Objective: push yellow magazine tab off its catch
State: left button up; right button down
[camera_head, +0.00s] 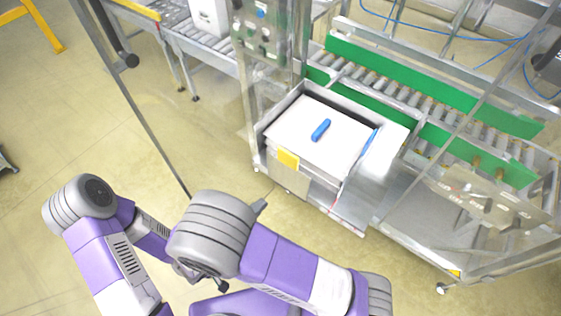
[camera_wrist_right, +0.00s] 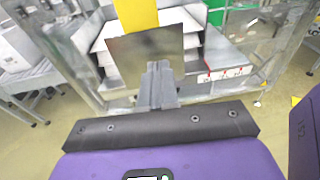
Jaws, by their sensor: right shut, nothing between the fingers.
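The yellow tab (camera_head: 288,158) is on the near front face of the metal magazine (camera_head: 268,148), which holds a stack of white sheets. In the right wrist view, the yellow strip (camera_wrist_right: 136,14) stands above a bare metal plate (camera_wrist_right: 146,52). My right gripper (camera_head: 261,206) is shut and empty, below and a little left of the tab in the head view. In the right wrist view its fingertips (camera_wrist_right: 159,68) overlap the plate's lower edge; I cannot tell whether they touch it. My left gripper does not show; its arm enters at the lower left.
A blue cylinder (camera_head: 321,130) lies on the white sheets. A roller conveyor with green side rails (camera_head: 400,80) runs behind the magazine. A control panel (camera_head: 262,30) stands at the back left of it. A metal frame surrounds the machine.

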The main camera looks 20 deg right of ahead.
notch_tip(320, 180, up, 3)
jog(key=a+t, duration=0.2)
jog(key=p, duration=0.2)
send_near(287, 158)
jog(key=shift+n, duration=0.4)
jog(key=x, duration=0.7)
jog(key=shift+f, duration=0.1)
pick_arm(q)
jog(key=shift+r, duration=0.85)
